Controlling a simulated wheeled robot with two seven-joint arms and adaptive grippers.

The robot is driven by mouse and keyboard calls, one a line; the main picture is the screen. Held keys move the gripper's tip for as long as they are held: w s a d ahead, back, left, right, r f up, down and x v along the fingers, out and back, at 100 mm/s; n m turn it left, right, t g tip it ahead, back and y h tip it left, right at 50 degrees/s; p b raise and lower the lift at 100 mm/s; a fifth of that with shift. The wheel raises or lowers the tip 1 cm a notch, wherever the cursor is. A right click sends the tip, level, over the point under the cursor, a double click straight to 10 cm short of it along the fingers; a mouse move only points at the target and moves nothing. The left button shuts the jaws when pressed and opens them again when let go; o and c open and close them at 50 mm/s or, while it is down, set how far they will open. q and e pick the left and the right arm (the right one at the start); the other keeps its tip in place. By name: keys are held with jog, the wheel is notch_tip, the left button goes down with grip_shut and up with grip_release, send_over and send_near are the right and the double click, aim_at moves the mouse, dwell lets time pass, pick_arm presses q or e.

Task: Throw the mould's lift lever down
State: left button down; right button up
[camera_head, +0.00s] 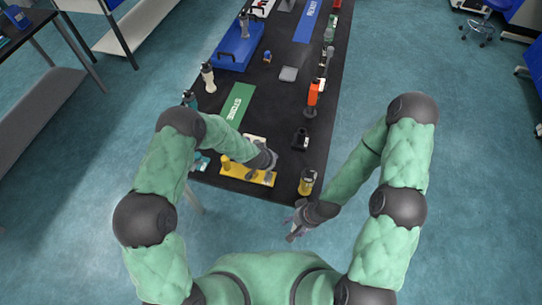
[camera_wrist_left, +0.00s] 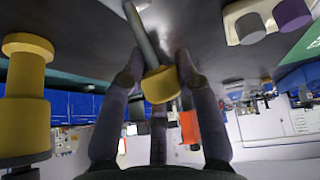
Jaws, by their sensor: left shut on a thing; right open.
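The lift lever shows in the left wrist view as a grey rod with a yellow knob (camera_wrist_left: 160,85) on its end. My left gripper (camera_wrist_left: 160,75) has its fingers on both sides of the knob and is shut on it. In the head view my left gripper (camera_head: 268,160) is over the yellow base (camera_head: 236,172) near the table's front edge and hides the lever there. The mould itself I cannot make out clearly. My right gripper (camera_head: 295,222) is open and empty, off the table's front edge.
A yellow-and-black cylinder (camera_head: 306,182) stands at the table's front right corner. A black object (camera_head: 300,140) and an orange-red device (camera_head: 312,96) stand along the right side. A green STORE mat (camera_head: 236,103) and a blue tray (camera_head: 234,50) lie farther back. The table's middle is mostly clear.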

pick_arm(q)
jog(key=shift+s+f, duration=0.15)
jog(key=shift+f, duration=0.05)
jog(key=c, duration=1.1)
grip_release()
jog(key=shift+o, duration=1)
jog(key=shift+r, duration=0.2)
jog(key=shift+s+a+r, duration=0.1)
jog(key=shift+a+r, duration=0.1)
jog(key=shift+r, duration=0.35)
jog(key=v, duration=1)
jog(key=shift+r, duration=0.2)
jog(key=shift+s+a, duration=0.1)
jog(key=shift+s, duration=0.05)
